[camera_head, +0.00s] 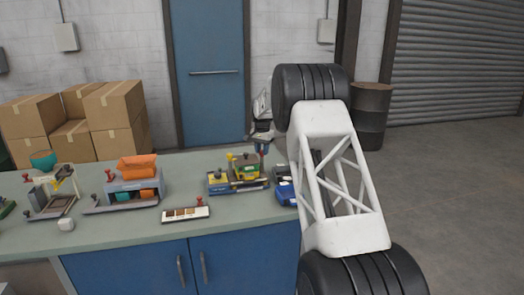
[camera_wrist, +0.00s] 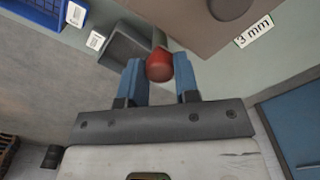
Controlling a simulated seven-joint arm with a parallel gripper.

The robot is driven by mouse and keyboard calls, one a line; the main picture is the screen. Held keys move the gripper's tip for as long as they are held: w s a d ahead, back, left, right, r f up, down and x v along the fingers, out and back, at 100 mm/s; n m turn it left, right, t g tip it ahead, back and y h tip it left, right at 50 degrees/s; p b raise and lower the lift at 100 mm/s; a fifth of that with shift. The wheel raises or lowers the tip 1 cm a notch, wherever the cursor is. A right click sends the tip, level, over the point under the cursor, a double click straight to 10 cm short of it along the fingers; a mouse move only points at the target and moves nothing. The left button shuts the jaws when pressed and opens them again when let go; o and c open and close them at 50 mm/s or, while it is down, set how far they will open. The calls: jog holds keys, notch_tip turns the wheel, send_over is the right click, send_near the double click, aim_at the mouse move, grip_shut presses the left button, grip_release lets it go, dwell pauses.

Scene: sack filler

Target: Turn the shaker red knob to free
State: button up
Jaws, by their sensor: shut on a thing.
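In the wrist view the red knob (camera_wrist: 159,66) sits between the two blue fingertips of my gripper (camera_wrist: 160,75), which is shut on it. The fingers hide its sides. A dark grey box (camera_wrist: 122,46) lies just left of the knob, and a brown plate (camera_wrist: 190,20) with a "3 mm" label (camera_wrist: 254,37) lies beyond it. In the head view my gripper (camera_head: 262,147) points down at the right end of the bench, behind a yellow and green machine (camera_head: 245,168). The knob cannot be made out clearly there, and its setting marks do not show.
My white arm hides the bench's right end. Cardboard boxes (camera_head: 115,104) stand behind.

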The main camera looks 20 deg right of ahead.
jog(key=shift+m, duration=0.3)
jog(key=o, duration=0.9)
jog(key=shift+r, duration=0.15)
jog(key=shift+r, duration=3.75)
jog(key=shift+s+r, duration=0.1)
